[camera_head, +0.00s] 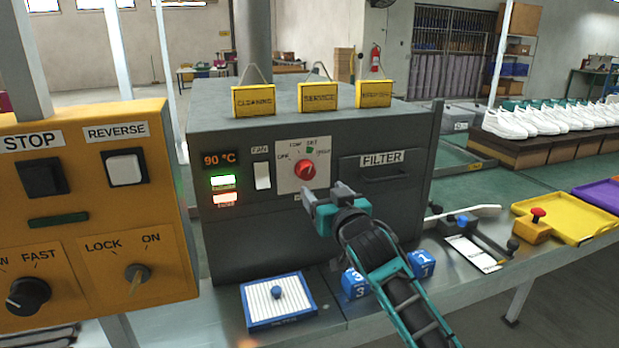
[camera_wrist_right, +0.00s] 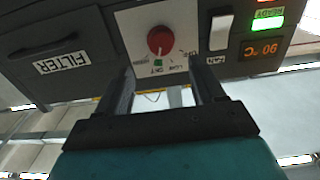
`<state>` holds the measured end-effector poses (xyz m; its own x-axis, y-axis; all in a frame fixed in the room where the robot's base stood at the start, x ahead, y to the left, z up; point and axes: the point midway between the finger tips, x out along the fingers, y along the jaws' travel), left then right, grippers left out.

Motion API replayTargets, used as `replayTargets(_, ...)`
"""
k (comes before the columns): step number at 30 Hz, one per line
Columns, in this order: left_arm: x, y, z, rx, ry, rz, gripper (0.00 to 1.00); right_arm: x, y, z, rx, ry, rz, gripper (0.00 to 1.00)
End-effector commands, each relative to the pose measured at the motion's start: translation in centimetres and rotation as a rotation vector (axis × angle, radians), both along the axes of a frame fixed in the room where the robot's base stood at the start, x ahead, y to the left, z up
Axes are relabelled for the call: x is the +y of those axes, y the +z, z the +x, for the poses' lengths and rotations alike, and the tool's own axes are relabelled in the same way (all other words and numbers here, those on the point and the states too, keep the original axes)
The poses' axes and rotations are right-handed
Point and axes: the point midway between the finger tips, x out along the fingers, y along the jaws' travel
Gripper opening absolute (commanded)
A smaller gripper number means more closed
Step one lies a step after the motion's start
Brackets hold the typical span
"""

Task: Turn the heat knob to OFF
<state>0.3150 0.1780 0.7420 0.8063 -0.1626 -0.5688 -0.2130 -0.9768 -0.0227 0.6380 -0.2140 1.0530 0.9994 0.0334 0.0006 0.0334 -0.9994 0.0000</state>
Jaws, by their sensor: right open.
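The red heat knob (camera_head: 305,170) sits on a pale plate on the dark grey machine's front, with small lettering around it, OFF at its left. In the right wrist view the knob (camera_wrist_right: 161,40) shows upside down, beyond and between the fingers. My right gripper (camera_head: 322,208) is open and empty, just below and to the right of the knob in the head view. In the wrist view the right gripper's fingers (camera_wrist_right: 162,90) stand apart, not touching the knob. My left gripper is not in view.
The machine (camera_head: 250,244) has a 90 °C display (camera_head: 220,160), a white FAN switch (camera_head: 262,176) and a FILTER drawer (camera_head: 387,178). An orange control box (camera_head: 95,228) stands at the left.

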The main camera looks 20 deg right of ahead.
Motion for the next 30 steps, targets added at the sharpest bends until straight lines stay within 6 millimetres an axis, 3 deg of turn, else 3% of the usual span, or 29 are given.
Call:
replayTargets(6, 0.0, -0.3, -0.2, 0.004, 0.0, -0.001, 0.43, 0.2, 0.0, 3.5, 0.0, 0.0, -0.001, 0.68)
replayTargets(15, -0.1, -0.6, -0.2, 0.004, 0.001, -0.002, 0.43, 0.3, 0.0, 7.3, 0.0, 0.001, 0.0, 0.68)
replayTargets(21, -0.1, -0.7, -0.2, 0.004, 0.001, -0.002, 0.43, 0.4, 0.0, 8.6, 0.0, 0.001, 0.0, 0.68)
replayTargets(30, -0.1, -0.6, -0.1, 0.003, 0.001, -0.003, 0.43, 0.4, 0.0, 8.9, 0.0, 0.001, 0.0, 0.68)
